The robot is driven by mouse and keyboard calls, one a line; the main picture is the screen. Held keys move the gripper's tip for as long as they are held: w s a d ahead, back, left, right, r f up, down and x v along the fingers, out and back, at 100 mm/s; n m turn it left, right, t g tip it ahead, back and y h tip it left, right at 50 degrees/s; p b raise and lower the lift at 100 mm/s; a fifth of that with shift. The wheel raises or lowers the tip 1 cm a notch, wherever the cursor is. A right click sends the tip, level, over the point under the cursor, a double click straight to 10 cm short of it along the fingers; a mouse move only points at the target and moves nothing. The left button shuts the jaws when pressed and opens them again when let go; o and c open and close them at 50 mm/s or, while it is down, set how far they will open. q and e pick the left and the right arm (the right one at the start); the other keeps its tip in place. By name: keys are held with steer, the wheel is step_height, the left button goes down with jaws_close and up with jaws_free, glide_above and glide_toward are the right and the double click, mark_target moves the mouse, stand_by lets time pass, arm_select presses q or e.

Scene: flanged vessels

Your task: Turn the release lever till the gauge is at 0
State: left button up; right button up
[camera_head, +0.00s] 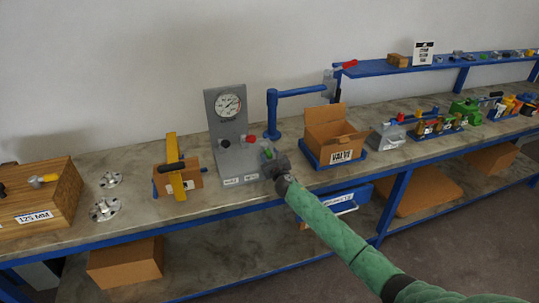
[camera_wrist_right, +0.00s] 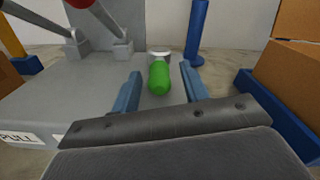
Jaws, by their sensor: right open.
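The grey test stand (camera_head: 223,140) stands on the bench with a round white gauge (camera_head: 228,105) on its upright panel. The gauge needle is too small to read surely. A lever with a green grip (camera_wrist_right: 159,77) rises at the right side of the stand's base; its green also shows in the head view (camera_head: 267,153). I cannot tell whether it is the release lever. My right gripper (camera_wrist_right: 160,92) is open, its two blue fingers on either side of the green grip, with visible gaps. My left gripper is not in view.
Red (camera_head: 250,139) and black (camera_head: 224,143) knobs are on the stand, left of the green grip. A blue post (camera_head: 272,115) stands behind. An open cardboard box (camera_head: 334,136) in a blue tray is close on the right. A clamp with a yellow bar (camera_head: 173,160) stands left.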

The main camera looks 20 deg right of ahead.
steer(key=shift+w, duration=0.25)
jaws_close()
